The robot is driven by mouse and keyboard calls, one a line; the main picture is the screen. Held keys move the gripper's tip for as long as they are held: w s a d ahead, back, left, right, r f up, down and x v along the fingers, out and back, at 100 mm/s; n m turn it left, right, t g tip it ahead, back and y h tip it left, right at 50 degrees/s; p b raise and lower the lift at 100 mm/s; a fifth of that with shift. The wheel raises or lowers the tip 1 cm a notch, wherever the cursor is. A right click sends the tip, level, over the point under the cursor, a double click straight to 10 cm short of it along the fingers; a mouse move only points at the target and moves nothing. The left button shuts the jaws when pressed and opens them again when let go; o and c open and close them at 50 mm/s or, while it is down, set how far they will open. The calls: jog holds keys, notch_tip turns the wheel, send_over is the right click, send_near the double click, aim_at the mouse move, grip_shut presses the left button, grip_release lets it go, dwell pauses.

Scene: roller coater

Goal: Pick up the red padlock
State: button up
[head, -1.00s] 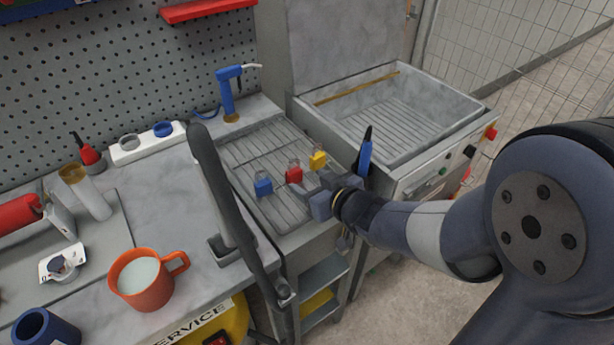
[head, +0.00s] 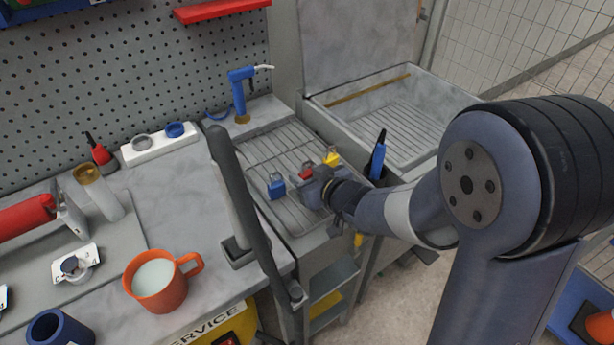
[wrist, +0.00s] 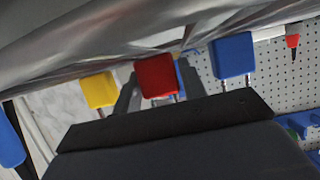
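The red padlock (head: 306,173) stands on the wire-rack tray between a blue padlock (head: 276,188) and a yellow padlock (head: 332,158). My gripper (head: 312,187) is right at the red padlock and hides part of it in the head view. In the wrist view the red padlock (wrist: 157,76) sits in the middle, with a grey finger showing on each side of it. The fingers look open, with the padlock between or just in front of them; contact cannot be told. The wrist view also shows the yellow padlock (wrist: 98,90) and the blue padlock (wrist: 232,55), outside the fingers.
A dark upright bar (head: 245,200) stands left of the rack. A blue tool (head: 378,155) stands close to the right of my wrist. An open metal basin (head: 385,120) is behind. An orange mug (head: 158,282) stands on the bench at left.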

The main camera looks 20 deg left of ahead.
jog(key=c, duration=0.6)
jog(key=shift+r, duration=0.15)
notch_tip(320, 180, up, 10)
jog(key=p, duration=0.4)
